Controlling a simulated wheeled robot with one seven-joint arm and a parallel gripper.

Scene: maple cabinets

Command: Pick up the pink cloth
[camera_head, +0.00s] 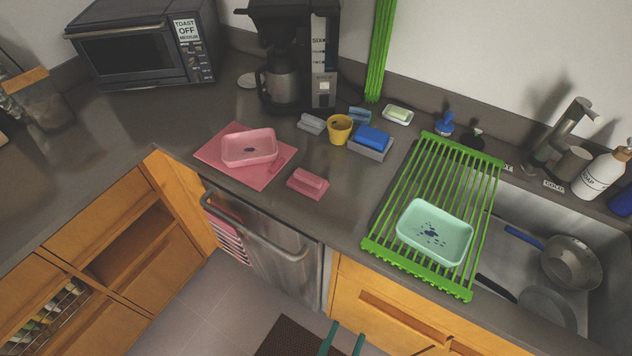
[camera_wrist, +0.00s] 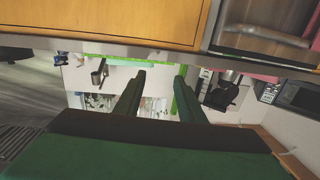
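A flat pink cloth (camera_head: 213,156) lies on the dark counter, with a pink dish (camera_head: 249,147) resting on it and hiding part of it. A smaller pink piece (camera_head: 307,183) lies to its right near the counter edge; I cannot tell whether it is folded cloth or a sponge. A pink-and-white striped cloth (camera_head: 228,242) hangs at the dishwasher handle. My gripper (camera_head: 343,340) shows its two green fingers at the bottom of the head view, low in front of the cabinets and away from the cloths. In the wrist view my gripper (camera_wrist: 161,75) is open and empty.
A green rack (camera_head: 388,214) holding a mint dish (camera_head: 435,232) lies across the sink edge. A yellow cup (camera_head: 340,129), a blue sponge (camera_head: 372,137) and a coffee maker (camera_head: 292,60) stand behind the cloth. The dishwasher handle (camera_head: 262,230) juts out. Counter left of the cloth is clear.

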